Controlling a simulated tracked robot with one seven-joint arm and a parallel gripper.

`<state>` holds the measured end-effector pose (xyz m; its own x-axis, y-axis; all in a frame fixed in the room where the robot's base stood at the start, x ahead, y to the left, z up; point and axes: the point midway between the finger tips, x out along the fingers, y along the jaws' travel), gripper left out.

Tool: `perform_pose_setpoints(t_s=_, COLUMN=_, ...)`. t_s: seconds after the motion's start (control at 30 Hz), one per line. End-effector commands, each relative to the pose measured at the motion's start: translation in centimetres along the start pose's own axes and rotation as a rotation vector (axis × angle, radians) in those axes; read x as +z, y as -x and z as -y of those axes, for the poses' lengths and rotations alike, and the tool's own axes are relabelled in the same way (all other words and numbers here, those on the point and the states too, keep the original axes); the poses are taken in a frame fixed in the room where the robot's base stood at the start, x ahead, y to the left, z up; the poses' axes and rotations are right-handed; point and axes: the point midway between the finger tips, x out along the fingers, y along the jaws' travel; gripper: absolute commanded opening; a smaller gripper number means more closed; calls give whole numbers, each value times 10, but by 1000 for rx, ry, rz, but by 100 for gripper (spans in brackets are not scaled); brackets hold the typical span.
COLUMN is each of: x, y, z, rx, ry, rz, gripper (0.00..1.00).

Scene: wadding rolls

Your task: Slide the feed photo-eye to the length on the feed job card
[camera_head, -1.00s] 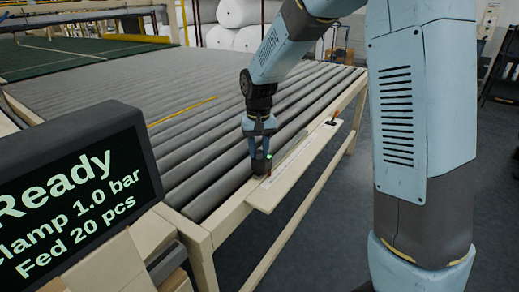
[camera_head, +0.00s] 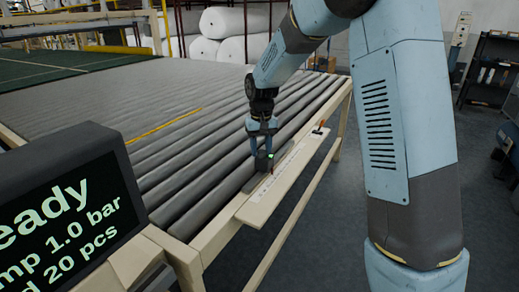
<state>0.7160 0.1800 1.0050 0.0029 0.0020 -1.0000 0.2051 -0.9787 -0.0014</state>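The feed photo-eye (camera_head: 263,162) is a small dark block with a green light and a red pointer. It sits on the pale ledge (camera_head: 258,214) along the right side of the roller table. A white scale strip (camera_head: 250,203) with fine marks runs along this ledge; its numbers are too small to read. The photo-eye stands partway along the strip. I cannot make out a feed job card.
A small dark and orange part (camera_head: 320,129) sits at the ledge's far end. Grey rollers (camera_head: 150,120) fill the table to the left. A screen (camera_head: 70,210) stands at the near left. White rolls (camera_head: 235,22) lie behind. Dark floor is open to the right.

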Motion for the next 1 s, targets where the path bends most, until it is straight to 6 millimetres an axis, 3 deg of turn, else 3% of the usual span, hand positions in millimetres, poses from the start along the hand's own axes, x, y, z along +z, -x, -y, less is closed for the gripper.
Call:
perform_pose_setpoints(t_s=0.17, x=1, y=-1, z=-1, rx=1, ry=-1, rz=2, gripper=59)
perform_pose_setpoints(t_s=0.53, x=0, y=6, z=-1, rx=1, ry=-2, rz=1, gripper=59)
perform_pose_setpoints(t_s=0.67, x=0, y=24, z=-1, rx=1, ry=-2, rz=0, gripper=59)
perform_pose_setpoints(t_s=1.0, x=-1, y=90, z=-1, rx=1, ry=-2, rz=0, gripper=59)
